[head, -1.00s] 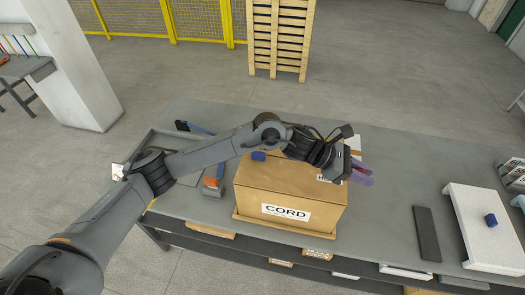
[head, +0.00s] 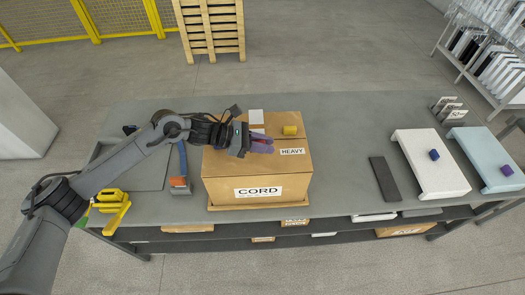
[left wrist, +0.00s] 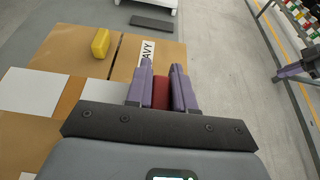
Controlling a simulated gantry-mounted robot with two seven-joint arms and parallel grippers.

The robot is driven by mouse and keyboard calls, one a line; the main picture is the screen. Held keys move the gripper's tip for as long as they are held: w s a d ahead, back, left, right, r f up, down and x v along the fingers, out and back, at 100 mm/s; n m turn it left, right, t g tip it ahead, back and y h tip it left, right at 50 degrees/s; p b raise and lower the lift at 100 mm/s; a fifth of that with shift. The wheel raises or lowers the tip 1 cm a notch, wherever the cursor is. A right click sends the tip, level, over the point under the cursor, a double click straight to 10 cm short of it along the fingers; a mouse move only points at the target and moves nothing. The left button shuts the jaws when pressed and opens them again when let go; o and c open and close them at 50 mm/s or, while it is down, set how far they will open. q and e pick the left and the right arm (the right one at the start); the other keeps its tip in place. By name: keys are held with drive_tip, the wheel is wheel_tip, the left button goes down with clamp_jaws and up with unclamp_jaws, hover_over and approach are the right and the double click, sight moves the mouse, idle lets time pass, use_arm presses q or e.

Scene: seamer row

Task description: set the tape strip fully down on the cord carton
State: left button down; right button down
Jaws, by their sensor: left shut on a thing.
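The cord carton (head: 226,186) stands closed on the table, with the labels CORD and HEAVY. My left gripper (head: 270,142) is over the carton's top in the head view. In the left wrist view its purple fingers (left wrist: 162,80) are shut on a dark red piece, which I take to be the tape strip (left wrist: 161,93). Most of that piece is hidden by the fingers. I cannot tell whether it touches the carton top. A purple-tipped gripper, seemingly my right one (left wrist: 284,74), shows at the right edge of the left wrist view, away from the carton; its jaws are unclear.
A yellow block (head: 290,130) sits on the carton's top near the back. A blue-handled tool (head: 181,170) and a yellow tool (head: 113,208) lie left of the carton. A dark bar (head: 385,180) and a white stand (head: 432,170) are to the right. The table behind the carton is clear.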

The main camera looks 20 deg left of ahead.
sight(263, 158)
use_arm(q)
drive_tip(key=shift+s+a+f, duration=0.1)
drive_tip(key=shift+a+f, duration=0.1)
drive_tip(key=shift+f, duration=1.95)
drive_tip(key=shift+f+b, duration=0.3)
drive_tip(key=c, duration=1)
unclamp_jaws()
drive_tip(key=shift+f, duration=0.1)
